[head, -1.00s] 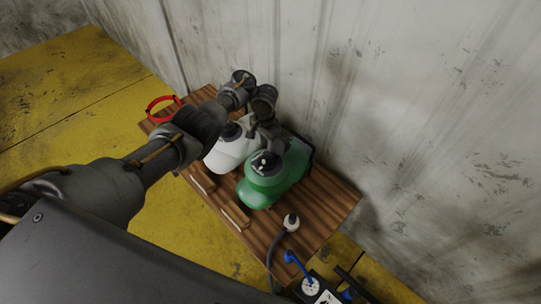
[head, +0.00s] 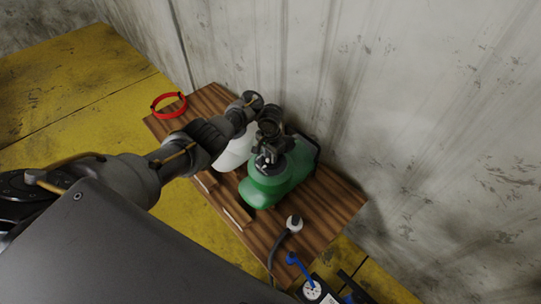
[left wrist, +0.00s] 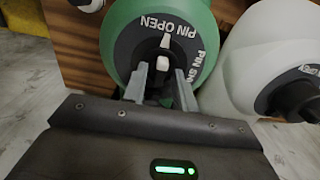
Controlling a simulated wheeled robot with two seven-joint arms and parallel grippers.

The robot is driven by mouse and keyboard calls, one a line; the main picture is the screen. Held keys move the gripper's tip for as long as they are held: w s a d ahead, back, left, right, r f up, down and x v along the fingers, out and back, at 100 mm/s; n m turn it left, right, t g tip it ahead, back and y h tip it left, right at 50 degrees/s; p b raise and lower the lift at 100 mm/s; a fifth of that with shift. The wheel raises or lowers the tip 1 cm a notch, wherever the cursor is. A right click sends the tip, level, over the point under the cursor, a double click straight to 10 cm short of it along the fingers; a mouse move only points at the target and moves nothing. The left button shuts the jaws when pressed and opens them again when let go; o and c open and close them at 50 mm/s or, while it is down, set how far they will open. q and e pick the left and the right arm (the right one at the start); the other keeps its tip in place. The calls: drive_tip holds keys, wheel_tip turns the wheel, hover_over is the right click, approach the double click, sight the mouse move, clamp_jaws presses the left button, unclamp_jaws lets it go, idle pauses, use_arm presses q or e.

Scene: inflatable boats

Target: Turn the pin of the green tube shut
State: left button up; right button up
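The green tube (head: 262,194) stands on the brown wooden board, and it fills the upper middle of the left wrist view (left wrist: 118,40). Its dark round cap carries the words PIN OPEN and, partly hidden, PIN SH. The pale pin (left wrist: 164,62) sits on the cap, its narrow end toward PIN OPEN. My left gripper (left wrist: 161,78) is open, its fingers on either side of the pin's near end, with gaps visible. In the head view my left gripper (head: 265,160) is above the cap. My right gripper is not in view.
A white tube (left wrist: 240,65) stands beside the green one. A red ring (head: 169,105) lies at the board's far left. A hose with a pale end (head: 294,223) and a blue-and-black device (head: 312,288) are at the front. A grey wall is close behind.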

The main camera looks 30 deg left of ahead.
use_arm(q)
clamp_jaws()
drive_tip(key=shift+m, duration=0.4)
drive_tip(key=m, duration=0.6)
drive_tip(key=shift+w+a+m, duration=0.1)
drive_tip(key=shift+m, duration=0.3)
drive_tip(key=m, duration=0.2)
drive_tip(key=shift+m+b, duration=0.3)
drive_tip(key=shift+b, duration=0.1)
drive_tip(key=m+b, duration=0.1)
drive_tip(key=m, duration=0.2)
drive_tip(key=shift+f+m+b, duration=0.1)
drive_tip(key=shift+m+b, duration=1.2)
drive_tip(key=shift+m, duration=1)
